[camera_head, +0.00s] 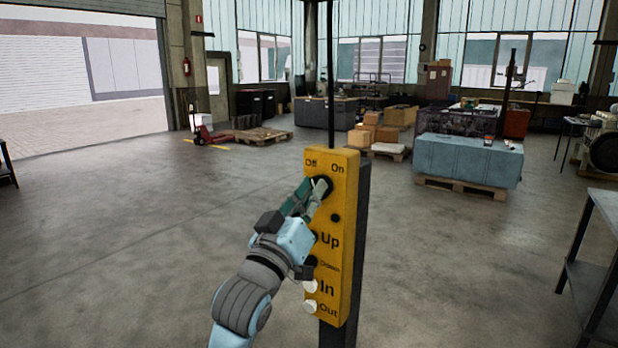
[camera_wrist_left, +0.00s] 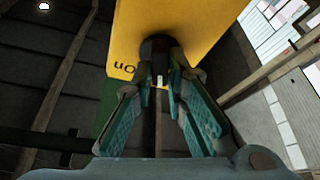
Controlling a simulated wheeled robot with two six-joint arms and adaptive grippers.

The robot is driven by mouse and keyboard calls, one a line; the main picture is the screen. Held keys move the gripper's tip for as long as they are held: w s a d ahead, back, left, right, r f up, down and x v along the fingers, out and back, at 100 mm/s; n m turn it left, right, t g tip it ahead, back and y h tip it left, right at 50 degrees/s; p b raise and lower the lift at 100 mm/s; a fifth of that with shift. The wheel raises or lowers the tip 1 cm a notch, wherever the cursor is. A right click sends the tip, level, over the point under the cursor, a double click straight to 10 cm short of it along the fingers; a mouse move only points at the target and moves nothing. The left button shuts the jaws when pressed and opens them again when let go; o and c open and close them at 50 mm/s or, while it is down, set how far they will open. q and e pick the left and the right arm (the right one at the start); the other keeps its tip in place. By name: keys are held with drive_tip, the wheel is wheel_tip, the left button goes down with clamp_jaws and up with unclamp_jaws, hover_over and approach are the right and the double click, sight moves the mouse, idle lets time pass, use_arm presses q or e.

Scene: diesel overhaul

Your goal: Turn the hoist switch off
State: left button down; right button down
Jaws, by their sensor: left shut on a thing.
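The yellow hoist control box (camera_head: 341,228) hangs upright in front of me, with "Off" and "On" printed at its top and "Up", "Down", "In" and "Out" below. The black hoist switch (camera_head: 322,187) sits under the Off and On labels. My left gripper (camera_head: 313,195) reaches it from the lower left. In the left wrist view my left gripper (camera_wrist_left: 164,82) is shut on the switch knob (camera_wrist_left: 158,48), and its fingers hide part of it. The switch's exact setting cannot be told. My right gripper is not in view.
A dark cable (camera_head: 330,70) runs up from the box, and a dark post stands behind it. A metal table (camera_head: 597,260) stands at the right edge. A blue-covered pallet load (camera_head: 468,160) stands farther back. The floor around the box is clear.

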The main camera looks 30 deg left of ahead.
use_arm(q)
drive_tip(key=shift+d+r+n+g+y+p, duration=0.2)
drive_tip(key=shift+n+y+p, duration=0.45)
drive_tip(key=shift+n+p, duration=0.6)
drive_tip(key=shift+a+r+n+g+y+p, duration=0.1)
drive_tip(key=shift+n+g+y+p, duration=0.4)
drive_tip(key=shift+n, duration=1.25)
drive_tip(key=shift+f+p, duration=0.1)
drive_tip(key=shift+p, duration=0.2)
drive_tip(key=c, duration=1.6)
unclamp_jaws()
drive_tip(key=shift+w+d+f, duration=0.1)
drive_tip(key=shift+f, duration=0.05)
drive_tip(key=shift+w, duration=0.1)
drive_tip(key=shift+f, duration=0.15)
